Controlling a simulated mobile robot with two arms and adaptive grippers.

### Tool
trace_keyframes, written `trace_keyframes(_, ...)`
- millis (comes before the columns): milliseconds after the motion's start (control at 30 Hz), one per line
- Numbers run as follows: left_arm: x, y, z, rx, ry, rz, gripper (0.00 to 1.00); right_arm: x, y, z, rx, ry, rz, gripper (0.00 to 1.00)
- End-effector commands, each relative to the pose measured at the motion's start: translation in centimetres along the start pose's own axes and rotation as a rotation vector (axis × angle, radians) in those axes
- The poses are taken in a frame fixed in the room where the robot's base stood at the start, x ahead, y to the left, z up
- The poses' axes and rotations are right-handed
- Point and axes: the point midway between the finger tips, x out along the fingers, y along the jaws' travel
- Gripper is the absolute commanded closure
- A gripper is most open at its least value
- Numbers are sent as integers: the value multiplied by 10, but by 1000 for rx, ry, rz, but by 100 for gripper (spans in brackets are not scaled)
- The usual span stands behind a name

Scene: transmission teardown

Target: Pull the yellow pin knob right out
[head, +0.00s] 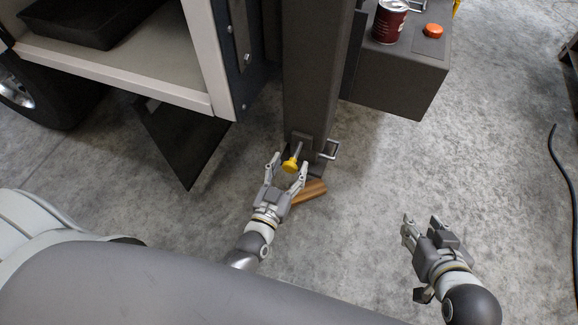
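The yellow pin knob (290,165) sits at the end of a grey pin shaft (298,148) near the foot of a dark upright post (316,70). My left gripper (286,168) is open, with its fingers on either side of the knob. I cannot tell whether the fingers touch it. My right gripper (422,221) is to the right, well away from the post, over bare floor. Its fingers look apart and nothing shows between them.
A metal handle (330,150) sticks out at the post's right side. A wooden block (309,192) lies by the post's foot. A grey box (401,85) with a red can (389,20) and an orange button (433,31) stands at upper right. A shelf (120,75) is left.

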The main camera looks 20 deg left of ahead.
Motion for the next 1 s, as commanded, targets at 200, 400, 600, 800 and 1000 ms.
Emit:
trace_keyframes(200, 1, 0, -1, 0, 2, 0, 43, 0, 0, 0, 0, 1, -1, 60)
trace_keyframes(400, -16, 0, 0, 1, 0, -1, 43, 0, 0, 0, 0, 0, -1, 60)
trace_keyframes(600, -58, 0, 0, 0, -2, 0, 43, 0, 0, 0, 0, 0, -1, 60)
trace_keyframes(800, -97, 0, 1, 1, -3, 0, 43, 0, 0, 0, 0, 0, -1, 60)
trace_keyframes(1000, -117, 0, 0, 0, 0, 0, 43, 0, 0, 0, 0, 1, 0, 60)
